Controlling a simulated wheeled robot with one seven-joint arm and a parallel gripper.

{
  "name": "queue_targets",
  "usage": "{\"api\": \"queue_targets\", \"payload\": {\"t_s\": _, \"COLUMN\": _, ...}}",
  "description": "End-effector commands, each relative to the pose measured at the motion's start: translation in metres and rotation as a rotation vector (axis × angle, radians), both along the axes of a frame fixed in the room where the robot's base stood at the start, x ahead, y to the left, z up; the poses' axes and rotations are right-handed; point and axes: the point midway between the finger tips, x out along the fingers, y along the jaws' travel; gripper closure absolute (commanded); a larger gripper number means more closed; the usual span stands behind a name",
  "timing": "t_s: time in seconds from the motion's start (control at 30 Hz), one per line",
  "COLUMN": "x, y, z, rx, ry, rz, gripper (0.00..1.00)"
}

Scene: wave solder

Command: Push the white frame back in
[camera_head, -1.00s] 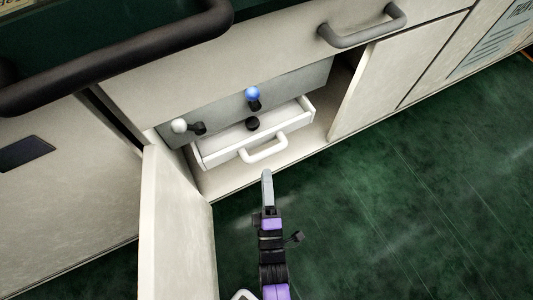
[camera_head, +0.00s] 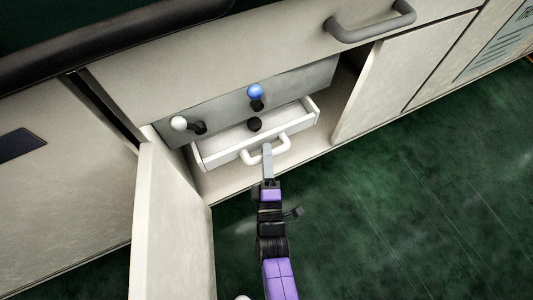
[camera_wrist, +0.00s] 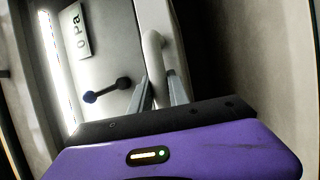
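The white frame (camera_head: 209,160) is a shallow drawer-like tray with a white loop handle (camera_head: 284,144). It sticks out of the cabinet opening, below a grey panel. My gripper (camera_head: 267,150) is at the handle, in front of the frame. In the wrist view, the handle (camera_wrist: 154,55) runs between the two fingers of my gripper (camera_wrist: 158,85), which stand apart on either side of it. Whether the fingers touch the handle cannot be told.
A blue-balled lever (camera_head: 255,91) and a white-balled lever (camera_head: 179,123) stand at the grey panel. A black knob (camera_head: 254,124) shows above the frame. An open cabinet door (camera_head: 172,225) stands at left, another (camera_head: 385,85) at right. The green floor is clear.

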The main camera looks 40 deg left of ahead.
Motion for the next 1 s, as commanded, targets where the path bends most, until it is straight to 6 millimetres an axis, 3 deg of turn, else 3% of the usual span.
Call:
{"api": "queue_targets", "payload": {"t_s": 0.1, "x": -0.0001, "y": -0.0002, "z": -0.0002, "rx": 0.0, "ry": 0.0, "rz": 0.0, "gripper": 1.0}}
{"api": "queue_targets", "payload": {"t_s": 1.0, "x": -0.0002, "y": -0.0007, "z": -0.0009, "rx": -0.001, "ry": 0.001, "rz": -0.001, "gripper": 1.0}}
